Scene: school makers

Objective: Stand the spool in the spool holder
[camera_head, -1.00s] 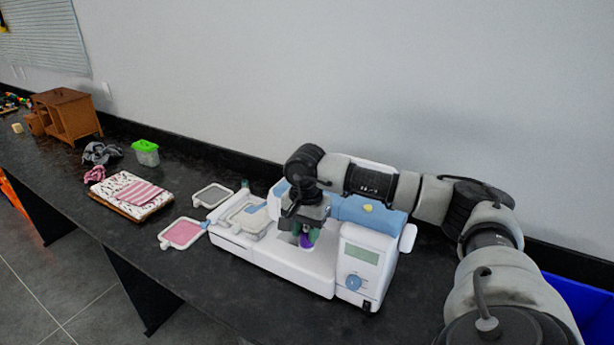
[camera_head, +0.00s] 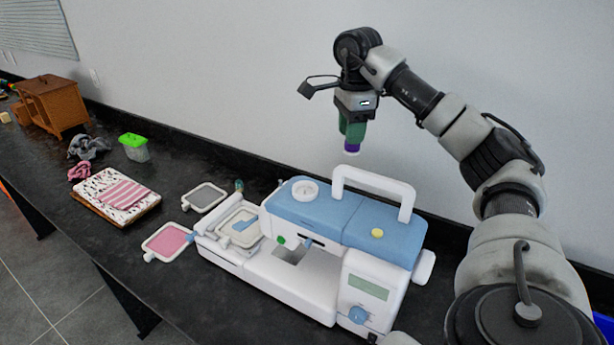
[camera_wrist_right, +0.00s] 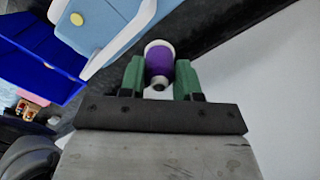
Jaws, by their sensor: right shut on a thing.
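My right gripper (camera_head: 353,138) is shut on the purple spool (camera_head: 351,149) and holds it in the air above and behind the sewing machine (camera_head: 300,270). In the right wrist view, the green fingers (camera_wrist_right: 160,75) clasp the spool (camera_wrist_right: 159,60) from both sides, and its white end shows. A round white ring-shaped piece (camera_head: 305,190), which looks like the spool holder, sits on the machine's blue top, left of the handle. The spool is apart from it, higher and to the right. My left gripper is not in view.
The machine's white handle (camera_head: 372,178) rises from its top below the spool. Hoops with grey (camera_head: 205,196) and pink (camera_head: 167,241) fabric, folded cloth (camera_head: 120,193) and a green-lidded box (camera_head: 134,148) lie to the left. A wall stands behind the black counter.

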